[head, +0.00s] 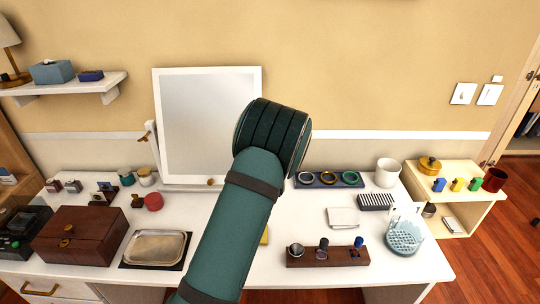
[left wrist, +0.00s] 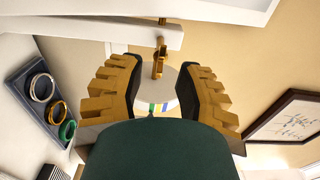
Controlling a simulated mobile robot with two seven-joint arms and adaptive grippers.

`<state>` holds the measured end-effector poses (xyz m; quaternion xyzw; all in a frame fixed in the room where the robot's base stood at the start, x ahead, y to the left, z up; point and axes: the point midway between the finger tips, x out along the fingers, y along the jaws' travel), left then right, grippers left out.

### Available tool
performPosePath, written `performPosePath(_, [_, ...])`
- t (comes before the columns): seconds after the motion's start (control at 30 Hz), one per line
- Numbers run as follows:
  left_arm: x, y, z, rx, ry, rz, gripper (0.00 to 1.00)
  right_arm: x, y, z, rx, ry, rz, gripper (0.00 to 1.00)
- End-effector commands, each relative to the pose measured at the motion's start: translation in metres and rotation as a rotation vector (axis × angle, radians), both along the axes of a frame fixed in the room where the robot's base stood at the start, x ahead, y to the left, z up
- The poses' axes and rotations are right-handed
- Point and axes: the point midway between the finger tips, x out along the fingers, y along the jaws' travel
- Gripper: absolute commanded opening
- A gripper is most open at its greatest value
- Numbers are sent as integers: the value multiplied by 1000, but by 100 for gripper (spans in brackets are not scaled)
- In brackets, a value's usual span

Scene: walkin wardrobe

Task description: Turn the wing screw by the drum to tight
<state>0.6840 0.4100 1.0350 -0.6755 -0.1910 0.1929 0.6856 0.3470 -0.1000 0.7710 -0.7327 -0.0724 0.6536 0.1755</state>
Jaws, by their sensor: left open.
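A brass wing screw (left wrist: 160,57) sticks out from a white bar (left wrist: 120,35) in the left wrist view. A pale round thing with coloured stripes (left wrist: 157,88), perhaps the drum, shows behind it, partly hidden by my gripper. My left gripper (left wrist: 156,82) is open, with one finger on each side of the striped thing. The wing screw is just beyond the fingertips, between their lines; I see no contact. In the head view my left arm hides the gripper and the mirror's right side. Another brass screw (head: 144,136) is at the mirror's left edge.
The white-framed mirror (head: 205,120) stands at the back of the white table (head: 205,262). A ring tray (head: 311,181) lies to its right; it also shows in the left wrist view (left wrist: 35,85). A white cup (head: 387,172) and a wooden holder (head: 310,257) stand nearby.

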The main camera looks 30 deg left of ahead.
Motion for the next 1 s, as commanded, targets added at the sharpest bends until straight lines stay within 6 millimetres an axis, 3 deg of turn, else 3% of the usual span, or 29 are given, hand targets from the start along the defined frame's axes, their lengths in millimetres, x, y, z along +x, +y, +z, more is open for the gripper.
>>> performPosePath(0.2, [-38,-24,1,-1,1,-1,34,0,0,0,0,0,0,47])
performPosePath(0.43, [-69,-42,1,1,-2,0,34,0,0,0,0,0,0,47])
performPosePath(0.63, [-78,-48,1,2,-3,0,34,0,0,0,0,0,0,47])
performPosePath(1.0, [-79,-48,1,2,-3,1,34,0,0,0,0,0,0,47])
